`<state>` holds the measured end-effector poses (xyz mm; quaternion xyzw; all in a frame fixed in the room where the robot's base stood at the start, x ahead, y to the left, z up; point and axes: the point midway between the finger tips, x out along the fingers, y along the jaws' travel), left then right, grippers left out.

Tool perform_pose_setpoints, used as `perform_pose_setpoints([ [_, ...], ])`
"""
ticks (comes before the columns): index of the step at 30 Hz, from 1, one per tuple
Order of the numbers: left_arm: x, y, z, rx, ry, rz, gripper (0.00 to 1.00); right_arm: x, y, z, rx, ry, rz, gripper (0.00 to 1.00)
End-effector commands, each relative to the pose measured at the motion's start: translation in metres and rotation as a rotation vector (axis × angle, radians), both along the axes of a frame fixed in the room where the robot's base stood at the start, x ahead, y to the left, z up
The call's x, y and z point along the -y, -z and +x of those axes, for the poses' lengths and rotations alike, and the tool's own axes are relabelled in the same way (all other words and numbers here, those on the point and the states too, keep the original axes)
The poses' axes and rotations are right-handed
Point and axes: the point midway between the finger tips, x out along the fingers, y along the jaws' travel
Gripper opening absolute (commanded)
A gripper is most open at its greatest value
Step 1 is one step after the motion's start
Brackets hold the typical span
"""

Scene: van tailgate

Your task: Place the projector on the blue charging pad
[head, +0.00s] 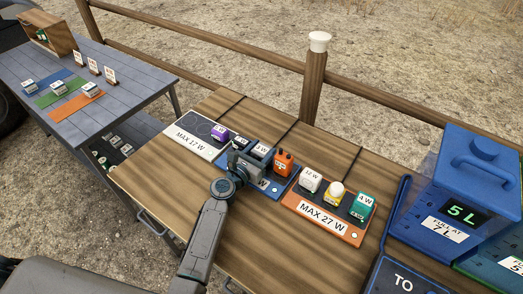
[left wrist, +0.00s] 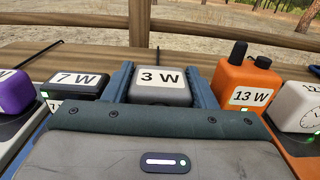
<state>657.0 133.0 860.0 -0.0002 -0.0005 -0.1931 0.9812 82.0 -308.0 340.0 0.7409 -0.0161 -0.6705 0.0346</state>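The blue charging pad (head: 262,188) lies on the wooden tailgate table between two other pads. My left gripper (head: 247,157) is over it, hiding part of it. In the left wrist view, a grey box labelled 3 W (left wrist: 161,90) is between my left gripper's fingers (left wrist: 162,88), close against both. I cannot tell whether they press on it, or whether it is the projector. A black 7 W device (left wrist: 75,86) is to its left and an orange 13 W radio-like device (left wrist: 250,85) to its right. My right gripper is not in view.
The MAX 17 W pad (head: 188,141) is left of the blue pad. The orange MAX 27 W pad (head: 322,222) on the right holds several devices. A blue 5L tank (head: 462,185) stands at the right. A grey table (head: 120,82) is at the left. The front wood is clear.

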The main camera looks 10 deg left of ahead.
Motion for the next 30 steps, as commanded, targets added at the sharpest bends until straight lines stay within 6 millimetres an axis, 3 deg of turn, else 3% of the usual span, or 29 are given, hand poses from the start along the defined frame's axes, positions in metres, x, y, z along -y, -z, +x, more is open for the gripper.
perform_pose_setpoints([
  [13,-0.001,-0.003,-0.003,-0.002,0.000,0.001,0.60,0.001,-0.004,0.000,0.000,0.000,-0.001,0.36],
  [30,-0.042,-0.001,-0.101,-0.001,0.000,0.002,0.60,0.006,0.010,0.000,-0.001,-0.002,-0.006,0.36],
])
